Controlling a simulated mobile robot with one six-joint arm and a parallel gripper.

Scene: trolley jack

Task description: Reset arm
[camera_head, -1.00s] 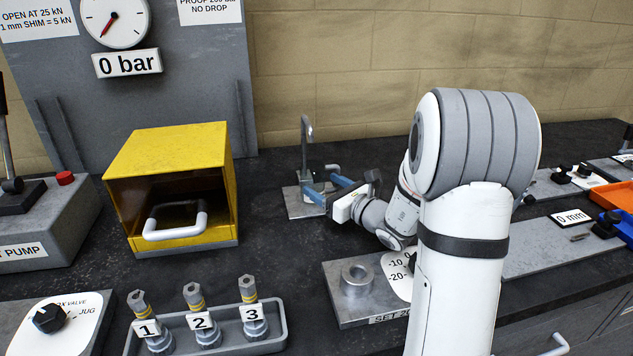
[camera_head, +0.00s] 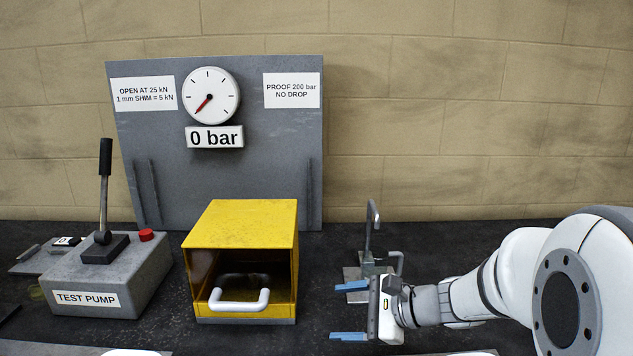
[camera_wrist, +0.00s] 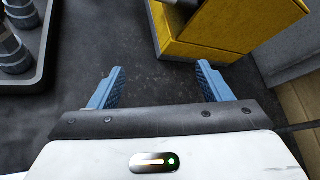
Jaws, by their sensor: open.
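My gripper (camera_head: 349,311) is at the right of the head view, low over the dark bench, with its two blue fingers spread apart and pointing left. Nothing is between them. In the wrist view my gripper (camera_wrist: 161,88) is open over bare dark bench top, with the yellow box (camera_wrist: 220,30) just beyond the right finger. In the head view the yellow box (camera_head: 240,222) stands left of my gripper, with a white handle (camera_head: 239,296) at its open front.
A metal stand with a hooked rod (camera_head: 373,222) is close behind my gripper. A test pump (camera_head: 110,275) with a lever is at the left. A grey panel (camera_head: 220,170) bears a gauge (camera_head: 210,95) reading 0 bar. A grey tray (camera_wrist: 40,70) holds numbered fittings.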

